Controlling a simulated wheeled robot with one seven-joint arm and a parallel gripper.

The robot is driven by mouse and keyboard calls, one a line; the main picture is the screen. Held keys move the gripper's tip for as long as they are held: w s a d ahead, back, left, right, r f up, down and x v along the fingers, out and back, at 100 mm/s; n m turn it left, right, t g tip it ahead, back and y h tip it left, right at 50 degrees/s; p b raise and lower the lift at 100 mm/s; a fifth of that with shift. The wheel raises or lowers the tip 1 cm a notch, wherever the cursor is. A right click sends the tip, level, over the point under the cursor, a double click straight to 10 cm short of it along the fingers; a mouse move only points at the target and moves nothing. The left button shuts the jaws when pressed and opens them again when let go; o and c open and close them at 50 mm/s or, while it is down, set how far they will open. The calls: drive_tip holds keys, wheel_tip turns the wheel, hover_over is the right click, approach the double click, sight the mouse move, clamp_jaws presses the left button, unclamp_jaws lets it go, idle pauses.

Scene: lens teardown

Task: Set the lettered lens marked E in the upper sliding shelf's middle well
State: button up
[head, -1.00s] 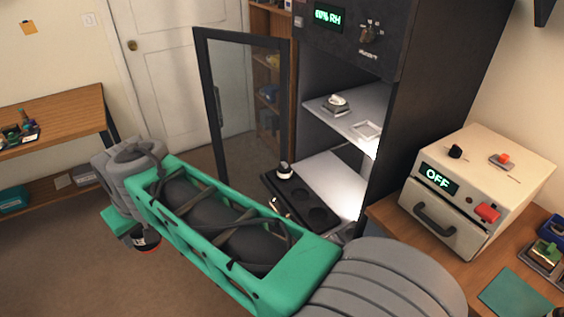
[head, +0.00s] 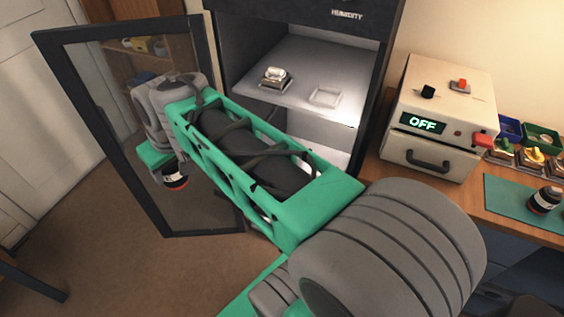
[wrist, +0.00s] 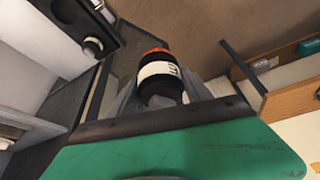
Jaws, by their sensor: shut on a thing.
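My gripper (wrist: 160,94) is shut on a dark lens (wrist: 158,70) with a white band and a red-orange ring. The band carries a mark that looks like an E turned sideways. In the head view the held lens (head: 175,178) hangs from my gripper (head: 166,165), in front of the open glass door and outside the cabinet. A black shelf (wrist: 122,30) with a pale-topped dark lens (wrist: 92,46) on it shows at upper left in the wrist view. In the head view my arm hides the black shelf; its middle well cannot be made out.
The cabinet's white shelf (head: 318,72) bears a small metal-based piece (head: 275,77) and a square dish (head: 325,96). The glass door (head: 105,60) stands open at left. A cream box reading OFF (head: 445,90) and another lens (head: 545,200) on a green mat are at right.

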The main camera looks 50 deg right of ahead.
drive_tip(key=shift+s+d+f+n+g+y+b, duration=0.25)
drive_tip(key=shift+s+d+f+n+y+b, duration=0.95)
drive_tip(key=shift+d+f, duration=3.15)
drive_tip(key=shift+s+d+f+n+g+h+b, duration=0.2)
drive_tip(key=shift+s+d+f+n+b, duration=0.3)
drive_tip(key=shift+d+f+n+b, duration=2.8)
drive_tip(key=shift+s+d+f+m+g+y+b, duration=0.1)
drive_tip(key=shift+s+d+f+g+y+b, duration=0.65)
drive_tip(key=shift+d+f, duration=4.55)
drive_tip(key=shift+s+d+f+t+h+b, duration=0.2)
drive_tip(key=shift+f+b, duration=0.25)
drive_tip(key=shift+b, duration=0.45)
drive_tip(key=shift+w+d+f+t+h+b, duration=0.1)
drive_tip(key=shift+d+f+t+b, duration=0.3)
drive_tip(key=shift+b, duration=0.5)
drive_tip(key=o, duration=1.4)
drive_tip(key=shift+a, duration=0.15)
drive_tip(key=shift+o, duration=0.3)
drive_tip(key=shift+s+f, duration=0.1)
drive_tip(key=shift+f, duration=0.05)
drive_tip(key=o, duration=0.3)
